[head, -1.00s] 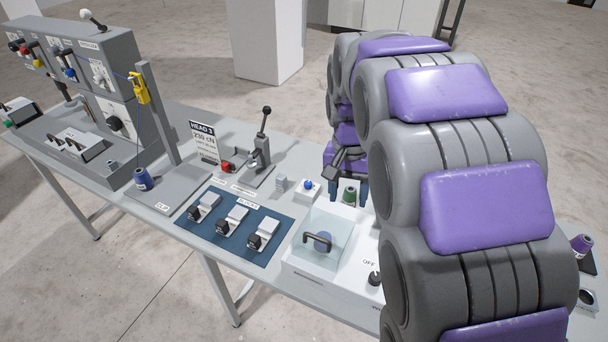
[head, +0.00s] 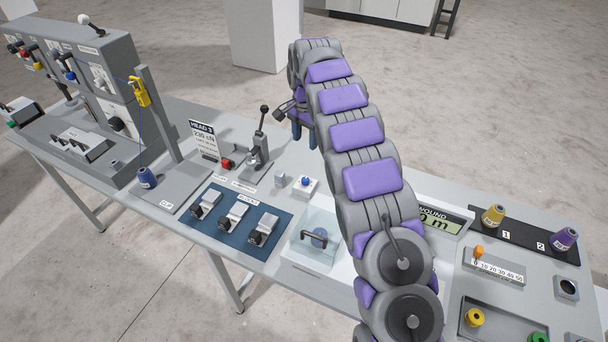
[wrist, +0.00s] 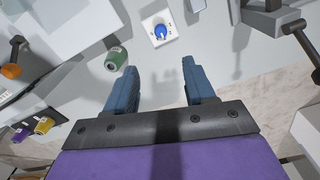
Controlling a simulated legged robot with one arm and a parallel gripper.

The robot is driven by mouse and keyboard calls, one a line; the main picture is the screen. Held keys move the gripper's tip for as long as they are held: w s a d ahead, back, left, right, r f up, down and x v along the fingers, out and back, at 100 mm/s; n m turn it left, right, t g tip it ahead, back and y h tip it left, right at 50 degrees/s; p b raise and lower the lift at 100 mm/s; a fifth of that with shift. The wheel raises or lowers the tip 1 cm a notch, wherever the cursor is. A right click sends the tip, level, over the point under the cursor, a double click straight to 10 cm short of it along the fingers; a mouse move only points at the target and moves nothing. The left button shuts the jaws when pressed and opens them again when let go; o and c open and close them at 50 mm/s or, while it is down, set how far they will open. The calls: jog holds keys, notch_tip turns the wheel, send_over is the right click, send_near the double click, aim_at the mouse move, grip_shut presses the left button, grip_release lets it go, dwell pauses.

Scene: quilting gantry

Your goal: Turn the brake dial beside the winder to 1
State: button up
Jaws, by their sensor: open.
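A blue knob on a small white block (head: 306,186) stands on the table beside the clear-covered winder (head: 316,240); I take it as the brake dial. The wrist view shows the blue knob (wrist: 160,31) with a pale pointer mark; its numbers are too small to read. My gripper (head: 304,137) is open and empty, above the table behind the dial. In the wrist view its two blue fingers (wrist: 160,76) stand apart, with the knob beyond the gap between them, not touching. My arm hides the winder's right part in the head view.
A green spool (wrist: 116,59) stands near the left finger in the wrist view. A toggle clamp (head: 260,150) and a sign (head: 204,141) stand left of the dial. Blocks on a blue mat (head: 238,222) lie in front. Yellow and purple spools (head: 493,216) stand right.

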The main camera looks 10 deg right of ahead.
aim_at(305, 179)
notch_tip(305, 179, down, 18)
jog(key=b, duration=0.3)
jog(key=shift+w+r, duration=0.1)
jog(key=shift+r, duration=0.15)
jog(key=shift+r, duration=0.1)
grip_shut()
dwell(0.4)
